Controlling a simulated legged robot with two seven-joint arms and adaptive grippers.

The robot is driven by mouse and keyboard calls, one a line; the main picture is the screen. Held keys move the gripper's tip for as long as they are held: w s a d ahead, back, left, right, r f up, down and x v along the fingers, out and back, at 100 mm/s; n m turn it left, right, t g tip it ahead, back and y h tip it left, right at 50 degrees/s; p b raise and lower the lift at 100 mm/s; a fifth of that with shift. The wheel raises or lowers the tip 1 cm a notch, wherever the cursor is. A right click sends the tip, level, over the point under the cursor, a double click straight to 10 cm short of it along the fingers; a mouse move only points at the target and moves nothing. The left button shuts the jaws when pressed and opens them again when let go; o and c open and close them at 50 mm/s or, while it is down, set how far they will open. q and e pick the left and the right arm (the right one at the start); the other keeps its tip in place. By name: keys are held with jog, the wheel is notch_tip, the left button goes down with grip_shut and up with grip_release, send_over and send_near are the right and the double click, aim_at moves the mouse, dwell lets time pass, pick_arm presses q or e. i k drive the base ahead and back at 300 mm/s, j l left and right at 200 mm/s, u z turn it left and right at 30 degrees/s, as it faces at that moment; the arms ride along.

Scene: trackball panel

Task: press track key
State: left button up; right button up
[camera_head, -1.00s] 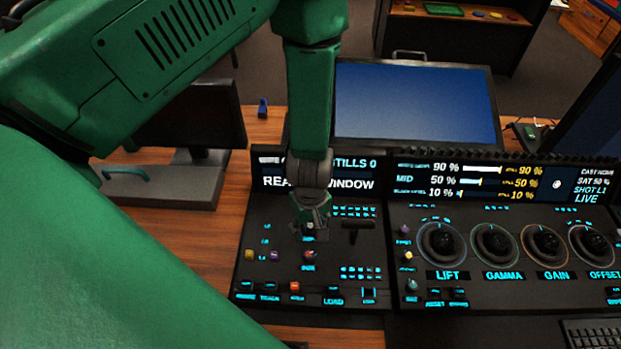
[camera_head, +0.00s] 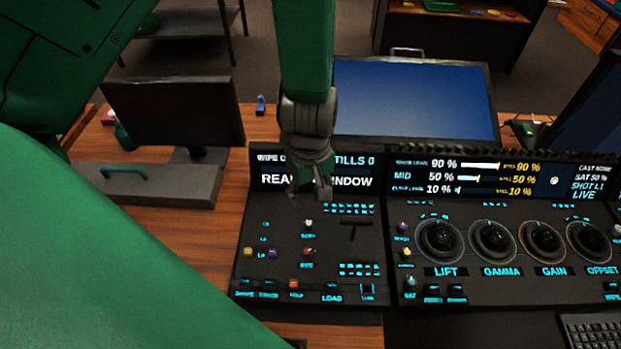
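The left panel section (camera_head: 315,225) stands on the wooden desk, with a row of small lit keys along its front edge. The track key (camera_head: 268,294) appears to be the second in that row from the left, but its label is blurred here. My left gripper (camera_head: 309,192) hangs above the back of this section, in front of its display, fingers down, spread apart and empty. It is well behind the front key row and touches no key that I can see. My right gripper is out of view.
An orange button (camera_head: 294,284) and the LOAD key (camera_head: 332,297) share the front row. A T-shaped lever (camera_head: 355,226) stands to the right. The trackball section (camera_head: 500,280) adjoins on the right. A blue monitor (camera_head: 415,100) stands behind. My green arm covers the lower left.

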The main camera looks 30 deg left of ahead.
aim_at(269, 283)
jog(key=k+l, duration=0.8)
jog(key=k, duration=0.05)
